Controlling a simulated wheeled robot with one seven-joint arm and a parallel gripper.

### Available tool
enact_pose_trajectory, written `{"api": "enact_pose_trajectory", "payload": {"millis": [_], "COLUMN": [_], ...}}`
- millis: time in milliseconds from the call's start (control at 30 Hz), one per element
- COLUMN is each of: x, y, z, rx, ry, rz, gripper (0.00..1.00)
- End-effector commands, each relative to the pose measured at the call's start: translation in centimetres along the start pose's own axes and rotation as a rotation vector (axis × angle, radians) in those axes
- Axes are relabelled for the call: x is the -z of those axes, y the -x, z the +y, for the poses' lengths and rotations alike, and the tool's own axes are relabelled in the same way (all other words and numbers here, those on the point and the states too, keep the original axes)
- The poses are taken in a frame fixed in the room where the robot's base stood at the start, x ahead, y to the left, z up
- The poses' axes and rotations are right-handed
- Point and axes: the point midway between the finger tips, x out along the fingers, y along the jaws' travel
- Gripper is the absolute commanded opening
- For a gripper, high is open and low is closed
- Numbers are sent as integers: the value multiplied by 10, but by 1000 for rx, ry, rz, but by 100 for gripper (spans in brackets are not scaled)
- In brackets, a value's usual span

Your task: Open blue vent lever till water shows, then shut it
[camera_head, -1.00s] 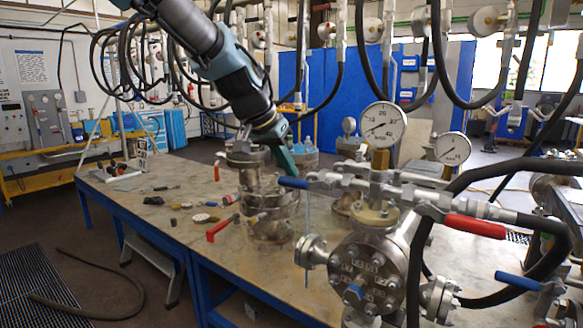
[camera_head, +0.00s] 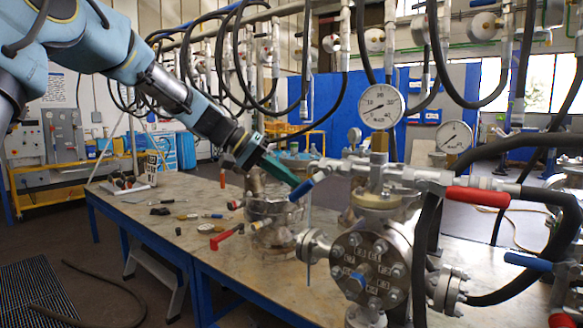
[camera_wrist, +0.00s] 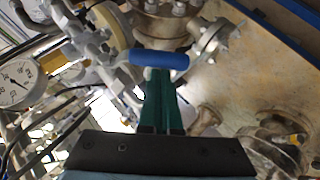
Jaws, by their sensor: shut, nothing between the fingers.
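The blue vent lever (camera_head: 303,190) sits at the left end of the valve fitting on top of the flanged vessel (camera_head: 365,262). It slants down to the left in the head view. In the wrist view the blue lever (camera_wrist: 160,60) lies across the fingertips. My gripper (camera_head: 296,182), with green fingers, is shut and empty. Its tips meet the lever or sit right against it; exact contact is hard to tell. In the wrist view my gripper (camera_wrist: 157,74) points at the lever's middle. A thin pale-blue vertical streak (camera_head: 308,240), seemingly water, runs down below the lever.
A red-handled lever (camera_head: 476,197) and black hoses are at the right. Small parts lie on the bench (camera_head: 160,225), whose left part is mostly open.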

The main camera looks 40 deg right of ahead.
Motion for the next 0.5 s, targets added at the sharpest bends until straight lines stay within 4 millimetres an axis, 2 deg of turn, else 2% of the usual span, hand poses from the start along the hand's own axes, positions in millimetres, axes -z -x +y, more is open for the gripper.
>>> {"api": "enact_pose_trajectory", "payload": {"millis": [33, 500], "x": [-5, -26], "y": [-8, -39], "z": [-9, -17], "rx": [-39, -404], "ry": [29, 272], "rz": [0, -2], "gripper": [0, 0]}}
